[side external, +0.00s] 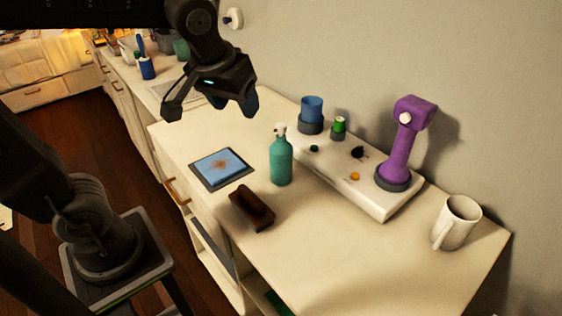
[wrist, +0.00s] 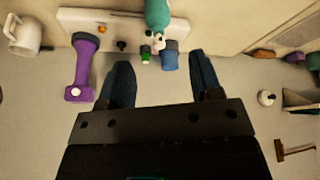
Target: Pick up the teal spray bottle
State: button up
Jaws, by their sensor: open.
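The teal spray bottle (side external: 281,160) stands upright on the cream counter, with a pale nozzle on top, in front of a white raised board. In the wrist view the bottle (wrist: 157,14) shows at the top edge, partly cut off, nozzle pointing down in the picture. My gripper (side external: 212,108) is open and empty, above the counter and to the upper left of the bottle, apart from it. In the wrist view its two fingers (wrist: 163,75) are spread wide with nothing between them. The bottle lies beyond the fingertips.
The white board (side external: 378,205) holds a purple device (side external: 402,145), a blue cup (side external: 312,110) and a small green item (side external: 339,125). A dark brown brush-like block (side external: 252,208) and a blue square pad (side external: 220,167) lie near the bottle. A white mug (side external: 456,222) stands at right.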

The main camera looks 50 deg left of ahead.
aim_at(281, 125)
jog(key=w+a+f+n+g+y, duration=0.15)
jog(key=w+n, duration=0.25)
jog(key=w, duration=0.6)
jog(key=shift+n, duration=0.3)
jog(key=x, duration=0.8)
jog(key=shift+w+d, duration=0.1)
jog(key=shift+w, duration=0.1)
jog(key=shift+d+x, duration=0.15)
jog(key=shift+x, duration=1.15)
jog(key=shift+d+x, duration=0.2)
jog(key=shift+x, duration=1.15)
grip_shut()
